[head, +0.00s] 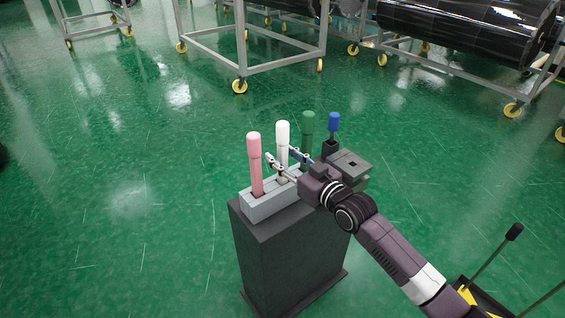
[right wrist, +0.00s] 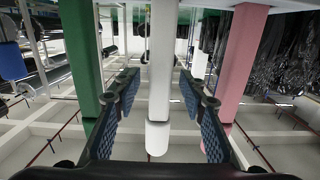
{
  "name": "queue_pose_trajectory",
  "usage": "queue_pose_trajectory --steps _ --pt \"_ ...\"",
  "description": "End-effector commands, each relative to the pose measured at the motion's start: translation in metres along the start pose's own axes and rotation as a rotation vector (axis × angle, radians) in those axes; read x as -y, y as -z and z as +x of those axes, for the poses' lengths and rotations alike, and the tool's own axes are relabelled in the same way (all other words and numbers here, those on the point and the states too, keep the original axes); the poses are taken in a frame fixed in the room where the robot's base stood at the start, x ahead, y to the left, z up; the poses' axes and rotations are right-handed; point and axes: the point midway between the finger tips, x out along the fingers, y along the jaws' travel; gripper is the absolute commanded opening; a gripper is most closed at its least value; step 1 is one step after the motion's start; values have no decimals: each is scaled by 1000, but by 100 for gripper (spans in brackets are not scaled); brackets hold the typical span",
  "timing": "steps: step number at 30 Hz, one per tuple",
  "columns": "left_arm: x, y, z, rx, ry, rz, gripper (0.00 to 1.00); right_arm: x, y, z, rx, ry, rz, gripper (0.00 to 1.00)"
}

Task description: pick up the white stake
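The white stake (head: 282,136) stands upright in a light grey holder (head: 268,206) on a dark pedestal (head: 275,255). My right gripper (head: 281,157) is at the white stake, with one finger on each side of it. In the right wrist view the white stake (right wrist: 160,85) runs between the two open fingers of the right gripper (right wrist: 158,78), with gaps visible beside it. The stake's foot is hidden behind the gripper and holder in the head view. My left gripper is in neither view.
A pink stake (head: 255,165) stands to the left of the white one. A green stake (head: 307,127) and a blue-topped stake (head: 333,122) stand to the right. All are close to the gripper. Wheeled racks (head: 250,55) with wrapped rolls (head: 460,25) stand behind; the green floor at left is clear.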

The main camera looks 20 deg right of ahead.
Motion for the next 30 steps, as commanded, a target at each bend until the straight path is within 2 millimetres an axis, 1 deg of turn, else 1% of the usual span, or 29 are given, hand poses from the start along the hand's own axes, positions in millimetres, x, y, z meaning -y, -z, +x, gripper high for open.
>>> queue_pose_trajectory --steps 7,8,15,18,30 --pt "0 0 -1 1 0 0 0 0 0 2 0 0 0 38" --pt "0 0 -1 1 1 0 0 0 0 2 0 0 0 36" --pt "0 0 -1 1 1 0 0 0 0 2 0 0 0 10" --pt "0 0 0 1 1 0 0 0 0 2 0 0 0 0" --pt "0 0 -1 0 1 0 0 0 4 2 -4 0 -1 0"
